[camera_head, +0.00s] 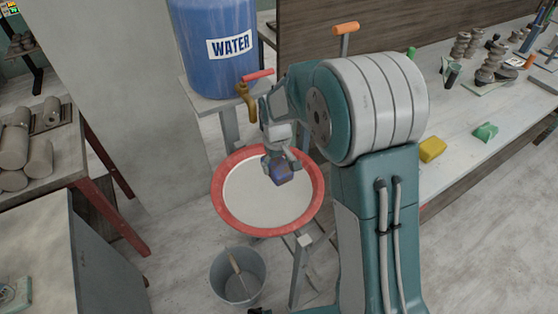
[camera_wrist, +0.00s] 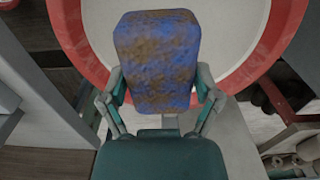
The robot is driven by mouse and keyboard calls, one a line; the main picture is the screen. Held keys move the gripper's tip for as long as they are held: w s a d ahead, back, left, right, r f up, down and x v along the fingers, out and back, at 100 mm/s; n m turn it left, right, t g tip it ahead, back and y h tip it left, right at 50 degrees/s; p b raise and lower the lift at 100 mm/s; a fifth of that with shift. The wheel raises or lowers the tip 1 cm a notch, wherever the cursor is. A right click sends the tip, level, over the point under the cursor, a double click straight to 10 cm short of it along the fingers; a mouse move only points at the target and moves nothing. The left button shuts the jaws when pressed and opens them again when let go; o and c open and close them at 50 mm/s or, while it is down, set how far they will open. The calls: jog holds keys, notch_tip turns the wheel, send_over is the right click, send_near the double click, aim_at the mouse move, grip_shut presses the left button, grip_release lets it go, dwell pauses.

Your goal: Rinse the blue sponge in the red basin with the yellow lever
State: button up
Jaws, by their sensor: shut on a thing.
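The blue sponge (camera_head: 283,175), stained with brown patches, is held between the fingers of my gripper (camera_head: 281,163). In the wrist view the sponge (camera_wrist: 156,60) fills the space between the two fingertips (camera_wrist: 160,80). The basin has a red rim (camera_head: 222,192) and a pale inside; it stands under the tank. My gripper and the sponge are over the basin's upper right part, and I cannot tell how high. A brass tap (camera_head: 249,104) juts from the tank, left of my gripper. Its lever (camera_head: 258,75) looks red, not yellow.
The blue water tank (camera_head: 205,55) stands on a pale stand behind the basin. A grey bucket (camera_head: 237,288) is on the floor below. A bench (camera_head: 455,180) at right bears a yellow block (camera_head: 432,150), a green piece (camera_head: 486,132) and clay pieces. Another table (camera_head: 60,172) is at left.

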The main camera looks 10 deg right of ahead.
jog(key=shift+a, duration=0.3)
jog(key=shift+d+f, duration=0.2)
jog(key=shift+f, duration=0.45)
jog(key=shift+d+f, duration=0.15)
jog(key=shift+f, duration=0.45)
jog(key=shift+a+f, duration=0.15)
jog(key=shift+f, duration=3.8)
jog(key=shift+w, duration=0.15)
jog(key=shift+w, duration=0.3)
jog(key=shift+s, duration=0.1)
jog(key=shift+s, duration=0.3)
jog(key=shift+w, duration=0.15)
